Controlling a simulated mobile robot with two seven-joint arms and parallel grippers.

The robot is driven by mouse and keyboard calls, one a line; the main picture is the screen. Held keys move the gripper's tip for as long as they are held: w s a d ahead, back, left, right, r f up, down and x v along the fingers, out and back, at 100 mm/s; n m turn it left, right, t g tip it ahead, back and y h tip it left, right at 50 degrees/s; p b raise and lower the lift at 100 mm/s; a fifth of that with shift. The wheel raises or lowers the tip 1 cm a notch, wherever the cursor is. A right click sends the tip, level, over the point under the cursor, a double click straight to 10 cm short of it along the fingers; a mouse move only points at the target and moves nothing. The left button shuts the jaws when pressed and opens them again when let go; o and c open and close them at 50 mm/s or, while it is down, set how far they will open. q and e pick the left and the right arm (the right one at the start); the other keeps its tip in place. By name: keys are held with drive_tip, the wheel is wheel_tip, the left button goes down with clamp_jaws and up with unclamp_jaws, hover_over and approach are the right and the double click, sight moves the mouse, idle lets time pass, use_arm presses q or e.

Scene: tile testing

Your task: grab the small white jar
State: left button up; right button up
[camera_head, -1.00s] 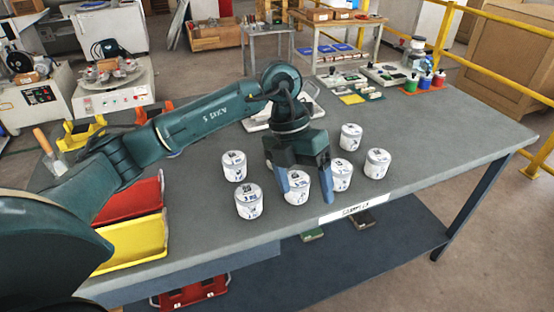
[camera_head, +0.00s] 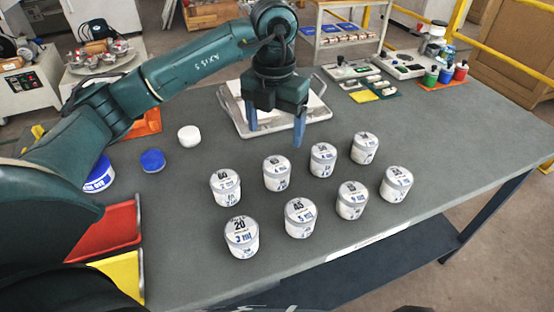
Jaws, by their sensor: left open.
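A small plain white jar (camera_head: 189,136) stands on the grey table, left of the metal tray. Several larger white jars with grey lids and printed labels, such as one marked 20 (camera_head: 241,238), stand in two rows nearer the front edge. My left gripper (camera_head: 276,128) is open and empty, with its blue fingers pointing down. It is over the front part of the tray, behind the labelled jars and to the right of the small white jar. My right gripper is not in view.
The metal tray (camera_head: 233,115) has raised handles. Blue-lidded containers (camera_head: 152,160) stand left of the small jar. A red bin (camera_head: 110,232) and a yellow bin (camera_head: 128,272) are at the left edge. Colored bottles (camera_head: 446,74) stand at the back right.

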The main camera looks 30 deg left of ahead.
sight(277, 163)
use_arm(q)
drive_tip(key=f, duration=0.6)
drive_tip(key=shift+s+d+f, duration=0.1)
drive_tip(key=shift+s+f, duration=0.1)
drive_tip(key=shift+f, duration=0.15)
drive_tip(key=shift+w+d+f+p, duration=0.15)
drive_tip(key=shift+f+p, duration=0.25)
drive_tip(key=shift+f, duration=1.15)
drive_tip(key=shift+w+f+p, duration=0.1)
drive_tip(key=shift+f+p, duration=0.25)
drive_tip(key=shift+f, duration=1.2)
drive_tip(key=shift+c, duration=0.2)
drive_tip(key=c, duration=1.1)
drive_tip(key=shift+r, duration=0.1)
